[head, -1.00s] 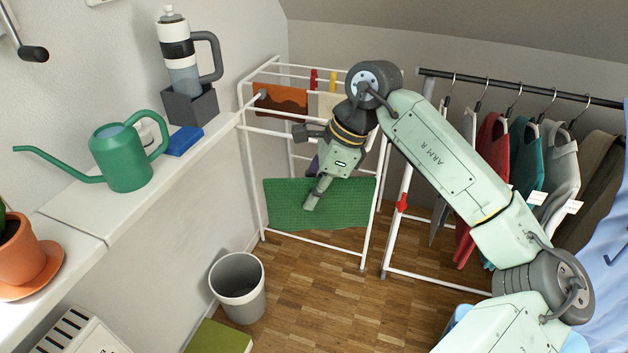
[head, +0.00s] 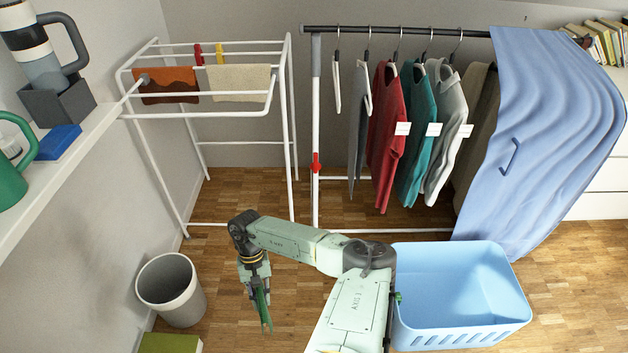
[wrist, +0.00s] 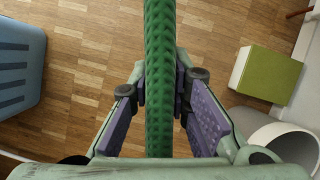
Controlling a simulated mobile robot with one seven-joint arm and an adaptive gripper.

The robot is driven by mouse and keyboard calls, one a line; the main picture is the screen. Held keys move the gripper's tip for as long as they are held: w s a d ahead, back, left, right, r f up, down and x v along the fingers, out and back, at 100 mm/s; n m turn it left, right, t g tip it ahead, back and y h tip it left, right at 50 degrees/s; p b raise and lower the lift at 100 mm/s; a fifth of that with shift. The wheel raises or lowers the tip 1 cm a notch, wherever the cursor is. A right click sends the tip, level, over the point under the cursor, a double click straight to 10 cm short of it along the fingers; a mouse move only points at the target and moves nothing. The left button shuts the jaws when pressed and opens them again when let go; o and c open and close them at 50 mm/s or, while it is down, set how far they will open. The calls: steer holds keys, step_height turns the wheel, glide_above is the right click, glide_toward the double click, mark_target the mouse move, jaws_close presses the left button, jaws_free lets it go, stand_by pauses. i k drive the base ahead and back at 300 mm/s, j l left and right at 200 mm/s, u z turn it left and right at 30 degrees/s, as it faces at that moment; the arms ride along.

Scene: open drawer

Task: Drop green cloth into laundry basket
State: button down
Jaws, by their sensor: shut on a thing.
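The green cloth (wrist: 159,60) hangs between the two fingers of my gripper (wrist: 164,90) in the wrist view, pinched with one finger on each side. In the head view my gripper (head: 258,290) points down over the floor, and the cloth (head: 265,313) shows as a thin green strip at its tips. The light blue laundry basket (head: 420,328) stands on the floor to the right of my gripper, past my arm. Its visible inside looks empty. The basket also shows at the left edge of the wrist view (wrist: 18,75).
A grey bin (head: 172,290) and a green-topped box (head: 170,343) stand left of my gripper. A white drying rack (head: 200,115) with an orange and a beige cloth stands behind. A clothes rail (head: 400,30) with hanging garments and a blue sheet (head: 550,130) stands behind the basket.

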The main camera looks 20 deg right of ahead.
mark_target(450, 297)
steer(key=z, duration=1.05)
steer(key=i+j+z, duration=0.1)
steer(key=z, duration=0.3)
steer(key=i+j+z, duration=0.15)
steer(key=z, duration=0.25)
steer(key=i+j+z, duration=0.15)
steer(key=z, duration=0.25)
steer(key=i+j+z, duration=0.25)
steer(key=j, duration=0.25)
steer(key=j+z, duration=0.25)
steer(key=j, duration=0.65)
steer(key=i+j+z, duration=0.1)
steer(key=j, duration=0.35)
